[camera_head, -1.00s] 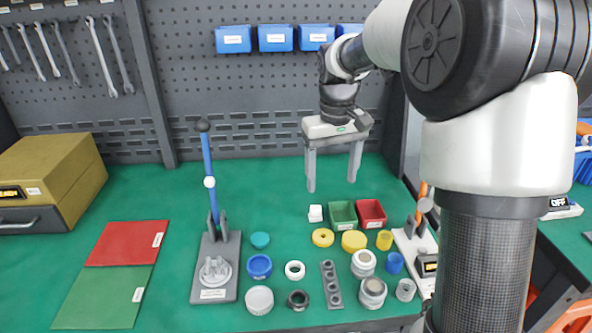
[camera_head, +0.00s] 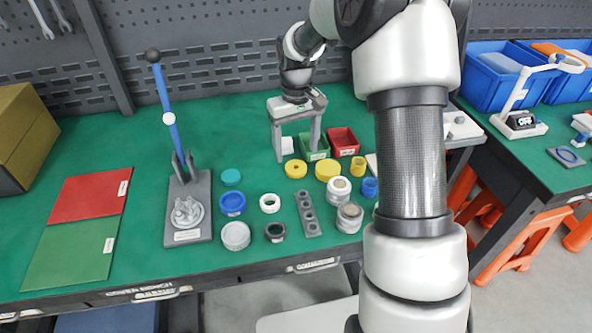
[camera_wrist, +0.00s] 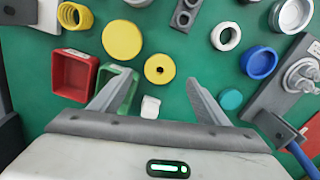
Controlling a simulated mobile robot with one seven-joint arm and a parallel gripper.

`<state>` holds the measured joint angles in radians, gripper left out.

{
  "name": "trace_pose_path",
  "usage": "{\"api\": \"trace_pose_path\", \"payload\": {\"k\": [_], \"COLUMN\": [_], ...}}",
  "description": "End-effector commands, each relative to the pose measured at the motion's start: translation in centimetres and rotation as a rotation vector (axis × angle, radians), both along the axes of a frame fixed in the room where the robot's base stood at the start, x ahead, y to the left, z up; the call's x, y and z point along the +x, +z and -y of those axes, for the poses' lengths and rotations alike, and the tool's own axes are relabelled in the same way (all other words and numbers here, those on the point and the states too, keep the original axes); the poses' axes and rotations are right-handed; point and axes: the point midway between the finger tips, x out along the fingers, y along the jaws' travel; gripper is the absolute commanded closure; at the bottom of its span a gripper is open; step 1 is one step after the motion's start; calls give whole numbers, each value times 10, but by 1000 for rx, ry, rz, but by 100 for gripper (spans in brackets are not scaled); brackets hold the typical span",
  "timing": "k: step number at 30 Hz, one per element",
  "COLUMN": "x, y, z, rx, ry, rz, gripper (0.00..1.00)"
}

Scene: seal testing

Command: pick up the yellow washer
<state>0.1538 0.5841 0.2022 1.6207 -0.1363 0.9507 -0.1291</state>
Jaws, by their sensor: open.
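The yellow washer (camera_head: 296,169), a flat ring with a small dark centre hole, lies on the green bench mat. In the wrist view the yellow washer (camera_wrist: 160,68) lies ahead of the fingertips, roughly between their lines. A larger plain yellow disc (camera_wrist: 122,40) lies beside it, apart from it. My gripper (camera_wrist: 152,84) is open and empty, its two grey fingers spread wide. In the head view my gripper (camera_head: 297,150) hangs above the mat behind the washer, near the bins.
A green bin (camera_head: 316,153) and a red bin (camera_head: 343,141) stand behind the washer. A white block (camera_wrist: 150,107) lies between my fingers' lines. A white ring (camera_head: 270,203), a teal cap (camera_head: 231,177) and a grey press (camera_head: 188,215) lie leftward.

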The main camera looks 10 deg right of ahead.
Motion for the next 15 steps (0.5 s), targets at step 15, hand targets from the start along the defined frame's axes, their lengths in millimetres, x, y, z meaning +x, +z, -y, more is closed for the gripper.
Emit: {"api": "trace_pose_path", "payload": {"k": [15], "x": [0], "y": [-58], "z": [0], "rx": [0], "ry": [1], "rz": [-1], "gripper": [31]}}
